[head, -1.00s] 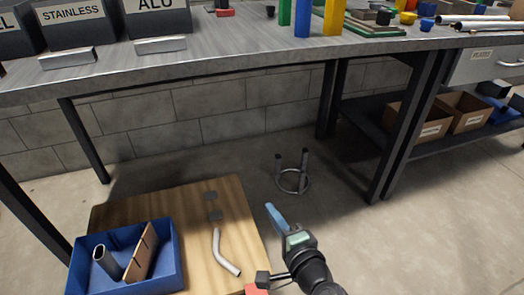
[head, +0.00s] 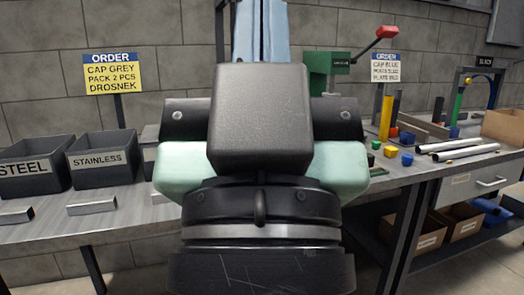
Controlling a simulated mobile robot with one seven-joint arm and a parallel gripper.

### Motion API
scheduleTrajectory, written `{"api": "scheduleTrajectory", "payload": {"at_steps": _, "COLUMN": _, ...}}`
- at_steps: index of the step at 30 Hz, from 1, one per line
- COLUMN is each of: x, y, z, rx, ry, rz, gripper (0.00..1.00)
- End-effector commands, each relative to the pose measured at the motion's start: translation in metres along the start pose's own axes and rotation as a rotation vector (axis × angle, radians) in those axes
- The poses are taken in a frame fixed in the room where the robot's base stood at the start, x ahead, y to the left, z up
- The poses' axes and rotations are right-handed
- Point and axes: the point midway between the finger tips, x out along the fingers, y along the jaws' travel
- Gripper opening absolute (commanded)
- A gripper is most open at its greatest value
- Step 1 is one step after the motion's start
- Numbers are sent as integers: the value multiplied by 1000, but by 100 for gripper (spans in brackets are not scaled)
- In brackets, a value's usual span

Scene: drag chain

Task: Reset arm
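My gripper (head: 260,28) is raised large and close in the middle of the head view, seen from behind with its fingers pointing up. The two pale blue fingers lie side by side with only a thin seam between them, so it looks shut. Their tips run past the top edge, and I see nothing held between them. My dark wrist fills the lower middle and hides the centre of the workbench (head: 35,233).
A steel bin (head: 35,168) and a stainless bin (head: 103,160) stand on the bench at left. At right are a green press (head: 325,75), small coloured blocks, metal tubes (head: 460,146) and a drawer (head: 480,183). Order signs (head: 113,73) stand behind.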

Motion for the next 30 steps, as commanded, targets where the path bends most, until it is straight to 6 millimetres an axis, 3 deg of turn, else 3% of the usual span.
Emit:
{"api": "scheduleTrajectory", "payload": {"at_steps": 1, "x": 25, "y": 0, "z": -24, "rx": 1, "ry": 1, "rz": 0, "gripper": 0}}
{"api": "scheduleTrajectory", "payload": {"at_steps": 30, "x": 236, "y": 1, "z": -219, "rx": 7, "ry": -4, "rz": -3, "gripper": 0}}
